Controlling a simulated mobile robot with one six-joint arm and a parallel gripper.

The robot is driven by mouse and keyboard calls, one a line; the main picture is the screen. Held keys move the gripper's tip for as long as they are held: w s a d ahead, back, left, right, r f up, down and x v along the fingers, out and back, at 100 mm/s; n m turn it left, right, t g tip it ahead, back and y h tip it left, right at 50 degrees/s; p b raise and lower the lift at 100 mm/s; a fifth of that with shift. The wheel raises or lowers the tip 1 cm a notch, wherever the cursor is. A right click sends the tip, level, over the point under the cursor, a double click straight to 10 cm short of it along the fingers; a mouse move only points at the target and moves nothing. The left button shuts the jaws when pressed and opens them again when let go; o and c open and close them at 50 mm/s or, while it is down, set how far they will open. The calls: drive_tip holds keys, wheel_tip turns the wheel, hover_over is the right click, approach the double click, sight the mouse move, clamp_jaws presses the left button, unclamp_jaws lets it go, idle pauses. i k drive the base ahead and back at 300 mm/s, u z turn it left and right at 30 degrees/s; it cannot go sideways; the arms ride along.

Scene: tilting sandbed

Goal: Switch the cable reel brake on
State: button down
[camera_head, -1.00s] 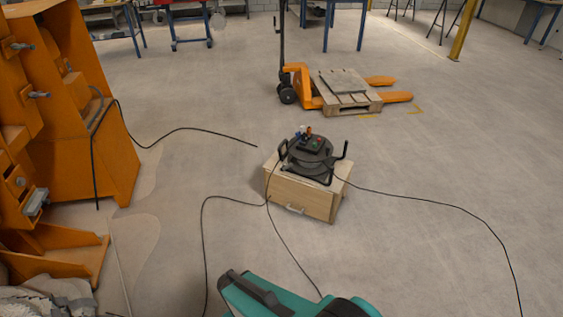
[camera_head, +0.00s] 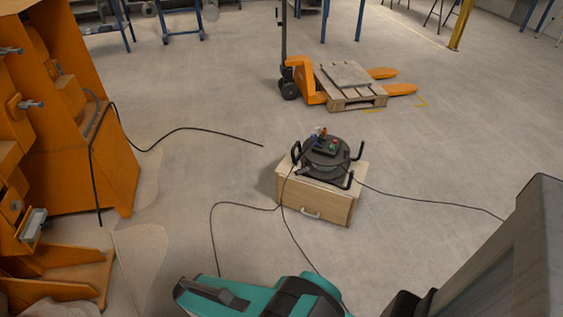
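The cable reel (camera_head: 325,158) is black and sits on a light wooden box (camera_head: 318,200) with a drawer handle, near the middle of the head view. A control panel with small red and green parts (camera_head: 329,145) and a blue part shows on its top. The brake's setting is too small to tell. My gripper is not clearly in view. A grey part, seemingly of my arm, fills the lower right corner, apart from the reel.
Black cables (camera_head: 213,232) run over the floor around the box. A teal machine (camera_head: 262,297) stands at the bottom. Orange machinery (camera_head: 85,130) is at the left. An orange pallet jack (camera_head: 307,80) with a wooden pallet (camera_head: 352,100) stands behind. Floor right of the box is mostly open.

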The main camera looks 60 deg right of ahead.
sight(303, 171)
drive_tip(key=i, duration=1.2)
drive_tip(key=z, duration=0.35)
